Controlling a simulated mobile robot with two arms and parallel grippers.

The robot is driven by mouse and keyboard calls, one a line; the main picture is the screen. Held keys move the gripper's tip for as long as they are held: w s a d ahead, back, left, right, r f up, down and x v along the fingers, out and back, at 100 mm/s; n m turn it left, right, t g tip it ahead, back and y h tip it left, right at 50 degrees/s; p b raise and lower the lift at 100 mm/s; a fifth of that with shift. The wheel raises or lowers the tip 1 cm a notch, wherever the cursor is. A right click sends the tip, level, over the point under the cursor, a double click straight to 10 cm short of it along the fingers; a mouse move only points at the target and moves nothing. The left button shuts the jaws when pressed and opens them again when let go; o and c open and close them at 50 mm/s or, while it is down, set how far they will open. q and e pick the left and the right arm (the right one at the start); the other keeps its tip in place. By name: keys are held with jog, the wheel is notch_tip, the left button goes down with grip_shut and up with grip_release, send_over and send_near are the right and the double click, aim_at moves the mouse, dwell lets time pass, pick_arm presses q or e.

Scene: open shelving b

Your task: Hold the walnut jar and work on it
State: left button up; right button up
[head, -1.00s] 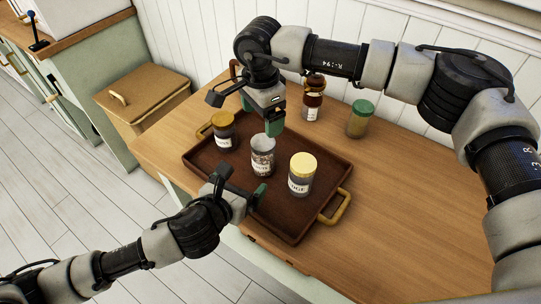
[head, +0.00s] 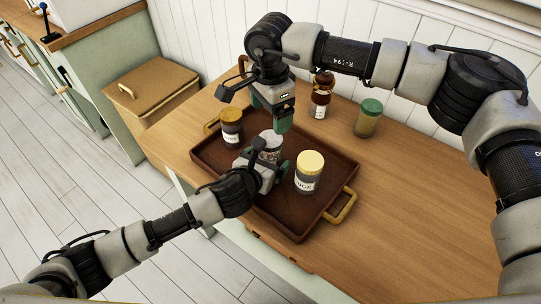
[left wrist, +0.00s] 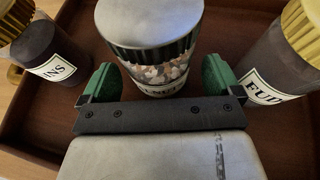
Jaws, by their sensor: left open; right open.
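The walnut jar (head: 270,144), a clear jar with a grey lid and brown-and-white contents, stands upright in the middle of the brown tray (head: 299,224). In the left wrist view the jar (left wrist: 157,62) stands just ahead of and partly between the green fingertips; its label is partly hidden. My left gripper (head: 267,162) is open low beside the jar, one finger to each side; I cannot tell whether either touches it. My right gripper (head: 271,112) is open and empty, its fingers pointing down above the jar's lid.
A gold-lidded fudge jar (head: 308,174) stands on the tray right of the walnut jar, another lidded jar (head: 231,130) left of it. The counter at right is clear.

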aim_at(270, 139)
pick_arm(q)
jog(key=shift+w+d+f, duration=0.15)
jog(key=shift+w+d, duration=0.05)
jog(key=shift+w, duration=0.15)
jog(key=c, duration=1.7)
grip_shut()
pick_arm(e)
jog(key=n, duration=0.4)
jog(key=shift+n, duration=0.3)
jog(key=shift+f, duration=4)
